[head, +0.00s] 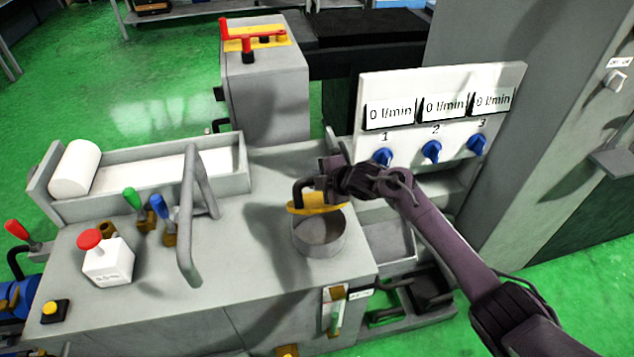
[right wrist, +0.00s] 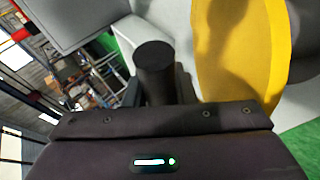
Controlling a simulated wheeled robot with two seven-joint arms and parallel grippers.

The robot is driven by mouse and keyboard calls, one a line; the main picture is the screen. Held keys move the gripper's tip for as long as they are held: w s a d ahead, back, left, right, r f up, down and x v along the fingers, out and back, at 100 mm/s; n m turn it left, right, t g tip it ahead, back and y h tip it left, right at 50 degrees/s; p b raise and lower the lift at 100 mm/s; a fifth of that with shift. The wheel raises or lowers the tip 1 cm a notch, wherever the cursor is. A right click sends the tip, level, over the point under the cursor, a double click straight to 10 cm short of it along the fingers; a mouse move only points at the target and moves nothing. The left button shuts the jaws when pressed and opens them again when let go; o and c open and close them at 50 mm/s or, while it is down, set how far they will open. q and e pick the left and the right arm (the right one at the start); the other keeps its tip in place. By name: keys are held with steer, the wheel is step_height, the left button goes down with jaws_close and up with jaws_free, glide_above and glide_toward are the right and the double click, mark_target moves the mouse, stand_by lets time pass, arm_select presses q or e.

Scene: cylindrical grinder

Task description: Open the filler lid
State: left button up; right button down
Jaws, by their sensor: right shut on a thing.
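The yellow filler lid (head: 322,202) stands tilted up at the back of the round grey filler neck (head: 320,238), whose open top shows. The lid has a black handle (head: 301,190). My right gripper (head: 318,185) is at the lid, shut on its black handle; its fingertips are partly hidden. In the right wrist view the yellow lid (right wrist: 238,60) fills the upper right and the dark round handle end (right wrist: 154,58) shows in front of the gripper body. My left gripper is not in view.
A panel (head: 440,100) with several flow displays and blue knobs stands right behind my right arm. A grey block (head: 265,90) stands behind.

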steer(key=shift+w+r, duration=0.1)
steer(key=c, duration=1.2)
jaws_free()
steer(key=shift+d, duration=0.1)
steer(key=shift+b+v, duration=0.3)
steer(key=shift+v, duration=3.6)
